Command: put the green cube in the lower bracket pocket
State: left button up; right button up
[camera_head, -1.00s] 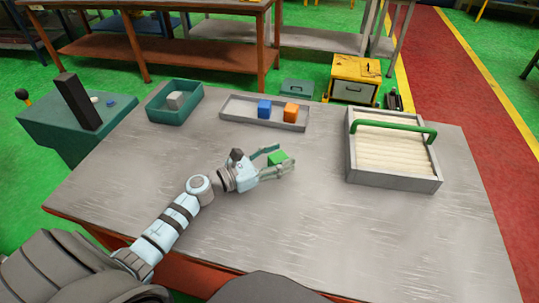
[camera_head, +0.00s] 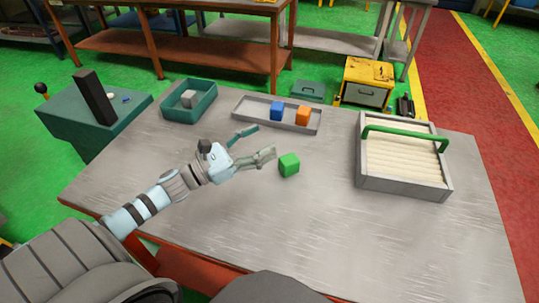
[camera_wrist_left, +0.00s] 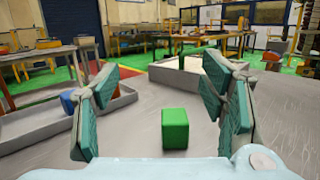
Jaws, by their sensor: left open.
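The green cube (camera_head: 289,165) rests on the grey table top, a little right of the middle. My left gripper (camera_head: 265,143) is open and empty, to the left of the cube and apart from it. In the left wrist view the green cube (camera_wrist_left: 175,128) shows low in the gap between the two spread teal fingers (camera_wrist_left: 163,110). No thing that I can surely name as the lower bracket pocket shows. My right gripper is not in view.
A shallow grey tray (camera_head: 243,112) at the back holds a blue cube (camera_head: 277,110) and an orange cube (camera_head: 303,116). A teal bin (camera_head: 180,115) holds a grey block. A grey box with a green handle (camera_head: 405,140) stands at the right. The front table area is clear.

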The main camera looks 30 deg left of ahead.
pick_arm(q)
jog(key=w+a+r+n+t+y+p, duration=0.2)
jog(key=w+r+n+t+y+p, duration=0.3)
jog(key=r, duration=0.6)
jog(key=w+a+r+n+t+y+p, duration=0.1)
jog(key=w+a+r+n+y+p, duration=0.1)
jog(key=w+r, duration=0.7)
jog(key=w+a+r+n+g+y+p, duration=0.1)
jog(key=w+r+n+g+y+p, duration=0.15)
jog(key=w+n+y, duration=0.2)
jog(key=w+r+n+g+y+p, duration=0.1)
jog(key=w+n+g+y+p, duration=0.2)
jog(key=w+n+g, duration=0.15)
jog(key=n+g+h+b, duration=0.2)
jog(key=g+h, duration=0.3)
jog(key=g, duration=1.1)
send_over(289, 159)
notch_tip(289, 159, down, 20)
jog(key=shift+y, duration=0.25)
notch_tip(289, 159, down, 11)
jog(key=shift+f, duration=0.15)
jog(key=c, duration=1.4)
jog(key=shift+o, duration=0.2)
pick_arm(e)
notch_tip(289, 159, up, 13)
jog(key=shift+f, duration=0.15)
